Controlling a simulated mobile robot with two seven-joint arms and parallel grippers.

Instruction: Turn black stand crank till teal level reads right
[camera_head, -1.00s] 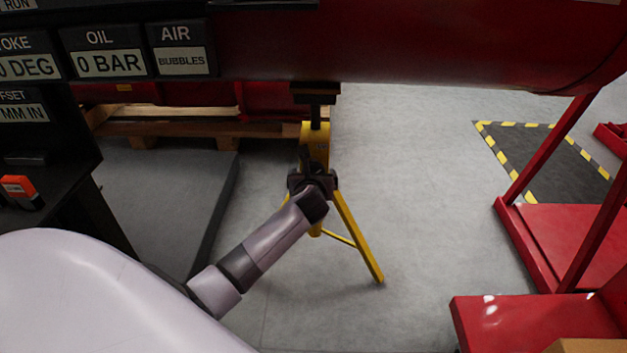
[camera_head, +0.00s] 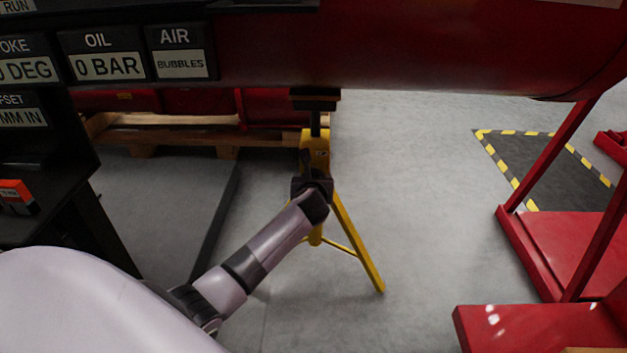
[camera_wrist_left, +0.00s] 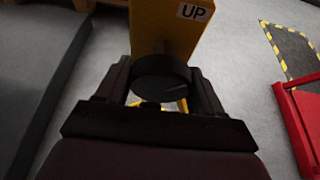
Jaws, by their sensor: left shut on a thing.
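The yellow stand (camera_head: 318,148) stands on the floor under the big red cylinder (camera_head: 420,50), on splayed yellow legs. Its black screw post reaches up to a dark head below the cylinder. The black crank (camera_wrist_left: 160,77) is a round dark piece on the front of the stand, below an "UP" label. My left gripper (camera_head: 312,186) is at the stand's front. In the left wrist view its two fingers sit on either side of the crank, shut on it. In the head view the gripper mostly hides the crank. No teal level shows. My right gripper is out of view.
A black panel (camera_head: 30,90) with OIL "0 BAR" and AIR "BUBBLES" readouts stands at the left. A wooden pallet (camera_head: 180,138) lies behind the stand. A red frame (camera_head: 560,245) stands at the right. The grey floor right of the stand is clear.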

